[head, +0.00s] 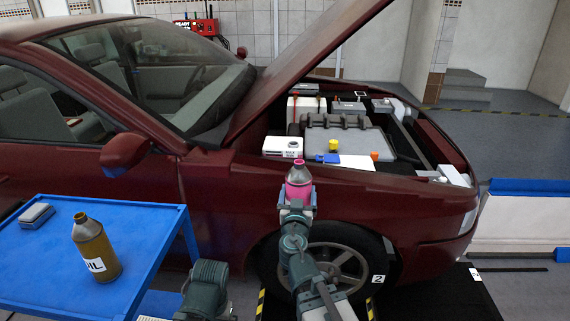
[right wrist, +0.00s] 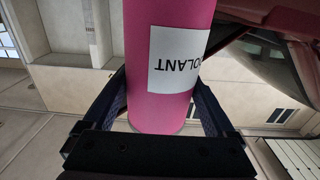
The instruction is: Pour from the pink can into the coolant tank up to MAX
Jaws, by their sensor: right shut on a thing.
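The pink can (head: 298,184) with a grey neck stands about upright in front of the car's fender, apart from the tank. My right gripper (head: 297,203) is shut around its body. In the right wrist view the two fingers flank the pink can (right wrist: 158,105), and its white COOLANT label appears upside down. The coolant tank (head: 278,146) is a white box with MAX lettering at the near left of the engine bay, behind the can. A small dark spot shows on its top. The liquid level cannot be made out. My left gripper is out of view.
The raised hood (head: 300,65) slopes over the bay's left side. A blue cap (head: 328,158), a yellow cap (head: 334,146) and an orange cap (head: 374,155) are near the tank. A blue cart (head: 150,226) at left carries an oil bottle (head: 94,247) and a grey block (head: 36,214).

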